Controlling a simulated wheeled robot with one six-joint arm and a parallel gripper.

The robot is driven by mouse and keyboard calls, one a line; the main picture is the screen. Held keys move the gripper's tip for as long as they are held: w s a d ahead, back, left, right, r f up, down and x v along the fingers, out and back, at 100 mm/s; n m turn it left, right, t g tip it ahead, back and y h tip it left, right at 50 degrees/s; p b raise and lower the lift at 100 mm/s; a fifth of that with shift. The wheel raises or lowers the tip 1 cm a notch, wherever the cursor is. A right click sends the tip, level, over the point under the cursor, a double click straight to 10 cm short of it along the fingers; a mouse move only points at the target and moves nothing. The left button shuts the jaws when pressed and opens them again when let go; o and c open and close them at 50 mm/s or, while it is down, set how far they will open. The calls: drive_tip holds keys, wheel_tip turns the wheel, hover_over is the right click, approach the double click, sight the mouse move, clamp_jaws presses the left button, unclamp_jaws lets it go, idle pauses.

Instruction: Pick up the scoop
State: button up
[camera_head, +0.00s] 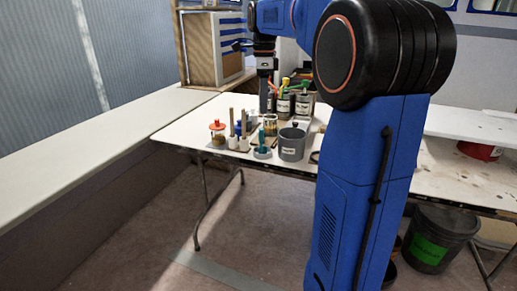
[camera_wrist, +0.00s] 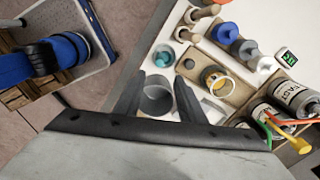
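I cannot tell with certainty which item is the scoop. A grey cup (camera_head: 292,146) with a white label stands on the white table; a grey open-topped round vessel, apparently the same cup, shows in the wrist view (camera_wrist: 157,93). My gripper (camera_wrist: 156,98) is open, with its two dark fingers spread on either side of this vessel in the wrist view. No grip on it shows. A teal-handled item (camera_head: 262,141) sits in a grey base left of the cup; it also shows in the wrist view (camera_wrist: 162,57).
A dark bucket (camera_head: 437,238) stands on the floor.

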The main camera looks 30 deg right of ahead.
approach(262, 140)
drive_tip(key=f, duration=0.3)
drive_tip(key=d+f, duration=0.1)
drive_tip(key=f, duration=0.1)
drive_tip(key=shift+w+f, duration=0.15)
drive_tip(key=shift+w, duration=0.2)
drive_tip(key=shift+a+f, duration=0.2)
drive_tip(key=shift+f, duration=2.4)
clamp_jaws()
